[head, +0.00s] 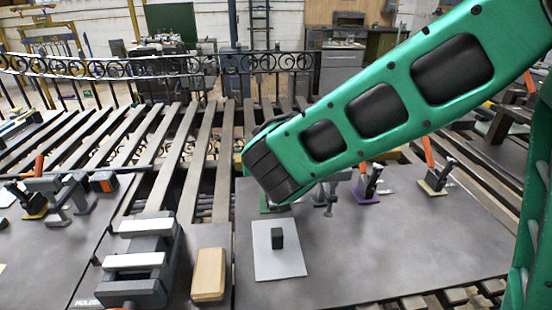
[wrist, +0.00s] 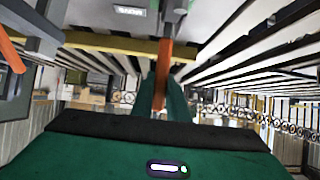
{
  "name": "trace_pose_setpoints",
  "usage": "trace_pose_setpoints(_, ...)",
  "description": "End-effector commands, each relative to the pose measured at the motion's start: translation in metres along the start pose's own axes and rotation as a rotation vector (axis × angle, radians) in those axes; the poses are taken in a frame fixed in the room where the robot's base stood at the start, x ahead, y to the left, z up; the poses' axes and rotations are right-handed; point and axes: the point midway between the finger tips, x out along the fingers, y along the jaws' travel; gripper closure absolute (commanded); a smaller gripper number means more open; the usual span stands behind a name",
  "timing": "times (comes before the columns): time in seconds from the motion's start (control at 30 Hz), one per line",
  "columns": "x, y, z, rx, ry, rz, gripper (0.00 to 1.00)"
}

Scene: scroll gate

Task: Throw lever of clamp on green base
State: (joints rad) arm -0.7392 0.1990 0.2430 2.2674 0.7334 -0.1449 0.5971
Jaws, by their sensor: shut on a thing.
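The clamp on the green base (head: 268,205) is almost wholly hidden behind my arm in the head view; only a bit of green and some grey metal show. In the wrist view, my gripper (wrist: 163,82) is shut on an orange lever (wrist: 164,58), which rises from between the green fingers. The lever's lower end and the clamp's base cannot be made out there. My gripper is hidden behind my arm in the head view.
A clamp on a purple base (head: 367,198) and one on a yellow base (head: 432,188) stand to the right. A white plate (head: 270,262) with a dark block lies in front. A tan block (head: 208,275) and a grey vise (head: 140,265) are left. Another orange lever (wrist: 10,50) is close by.

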Motion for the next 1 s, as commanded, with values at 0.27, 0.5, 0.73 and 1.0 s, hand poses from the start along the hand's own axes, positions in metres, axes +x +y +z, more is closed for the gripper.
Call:
trace_pose_setpoints(0.27,-0.0034,-0.0030,0.0036,-0.003,0.033,-0.003,1.00)
trace_pose_setpoints(0.5,-0.0035,-0.0033,0.0041,-0.003,0.033,-0.003,1.00)
trace_pose_setpoints(0.73,-0.0036,-0.0034,0.0040,-0.003,0.033,-0.003,0.67)
trace_pose_setpoints(1.0,-0.0049,-0.0038,0.0029,-0.003,0.035,-0.004,0.67)
